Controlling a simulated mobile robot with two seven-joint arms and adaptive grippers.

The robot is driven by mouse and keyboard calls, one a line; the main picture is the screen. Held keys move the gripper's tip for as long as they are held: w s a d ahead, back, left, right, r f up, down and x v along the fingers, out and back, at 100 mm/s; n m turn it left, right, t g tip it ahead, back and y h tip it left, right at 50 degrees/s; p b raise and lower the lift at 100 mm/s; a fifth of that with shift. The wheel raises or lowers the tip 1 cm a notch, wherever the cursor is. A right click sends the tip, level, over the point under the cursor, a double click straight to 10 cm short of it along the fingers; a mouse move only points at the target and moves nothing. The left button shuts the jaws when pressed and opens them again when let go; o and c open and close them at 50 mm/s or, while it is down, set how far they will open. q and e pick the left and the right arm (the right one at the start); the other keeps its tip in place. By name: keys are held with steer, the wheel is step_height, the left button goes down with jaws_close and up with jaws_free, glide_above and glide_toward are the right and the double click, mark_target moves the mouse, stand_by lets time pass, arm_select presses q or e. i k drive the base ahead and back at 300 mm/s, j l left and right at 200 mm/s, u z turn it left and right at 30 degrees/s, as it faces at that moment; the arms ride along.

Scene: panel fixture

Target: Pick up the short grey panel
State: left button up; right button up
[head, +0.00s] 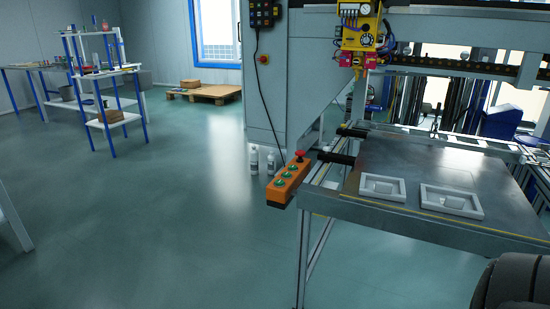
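Two light grey panels with raised rims and recessed middles lie flat on the metal table, side by side and apart. The left one, which looks like the short grey panel (382,188), is the smaller and lies near the table's front left corner. The longer grey panel (451,201) lies to its right. Neither of my grippers is in view. A dark, ridged part of my own arm shows in the lower right corner, with no fingers visible.
The metal table (420,164) has bare surface behind the panels. An orange button box (288,182) with a red knob sticks out at its left. A yellow machine head (357,25) hangs from a gantry above. Open floor (170,215) lies to the left.

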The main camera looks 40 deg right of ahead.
mark_target(386, 188)
steer(key=i+z, duration=0.1)
steer(key=i, duration=0.75)
steer(key=i+j, duration=0.15)
steer(key=i, duration=0.65)
steer(key=i+z, duration=0.2)
steer(key=z, duration=1.6)
